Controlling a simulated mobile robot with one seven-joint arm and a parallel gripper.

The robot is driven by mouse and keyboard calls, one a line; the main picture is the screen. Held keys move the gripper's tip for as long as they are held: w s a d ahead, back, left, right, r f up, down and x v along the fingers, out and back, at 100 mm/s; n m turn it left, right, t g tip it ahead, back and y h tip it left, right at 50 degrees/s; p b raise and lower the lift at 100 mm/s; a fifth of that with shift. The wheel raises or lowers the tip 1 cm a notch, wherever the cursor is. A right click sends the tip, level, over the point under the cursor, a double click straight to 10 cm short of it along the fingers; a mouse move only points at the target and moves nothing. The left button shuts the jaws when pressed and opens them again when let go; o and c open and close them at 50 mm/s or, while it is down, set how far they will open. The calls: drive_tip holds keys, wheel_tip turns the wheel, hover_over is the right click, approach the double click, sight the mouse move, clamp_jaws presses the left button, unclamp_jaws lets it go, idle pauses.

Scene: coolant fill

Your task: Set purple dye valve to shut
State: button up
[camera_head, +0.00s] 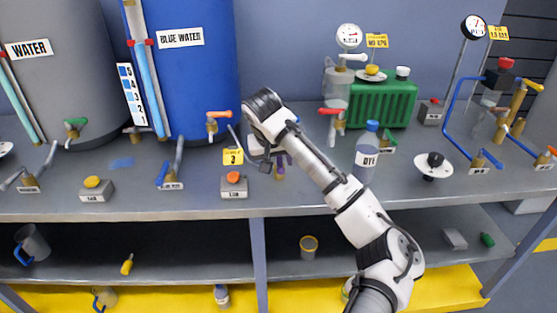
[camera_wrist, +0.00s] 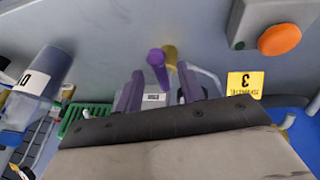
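The purple dye valve shows in the wrist view as a purple handle (camera_wrist: 157,66) beside a brass body (camera_wrist: 171,57). In the head view its brass and purple part (camera_head: 280,173) shows just below my gripper, mostly hidden by the wrist. My gripper (camera_wrist: 160,76) has two dark purple fingers, spread apart, with the handle showing in the gap between them. It looks open, with no finger clearly touching the handle. A small white label (camera_wrist: 154,99) lies below the handle. In the head view my gripper (camera_head: 268,160) is over the bench by the yellow number 3 tag.
The yellow tag (camera_head: 233,156) and an orange-button box (camera_head: 233,183) stand left of my gripper. The blue water tank (camera_head: 190,80) is behind left. A DYE bottle (camera_head: 366,153) and red-handled valve (camera_head: 332,112) stand to the right. The bench front edge is close below.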

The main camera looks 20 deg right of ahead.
drive_tip(key=shift+w+d+f, duration=0.1)
drive_tip(key=shift+f, duration=0.1)
clamp_jaws()
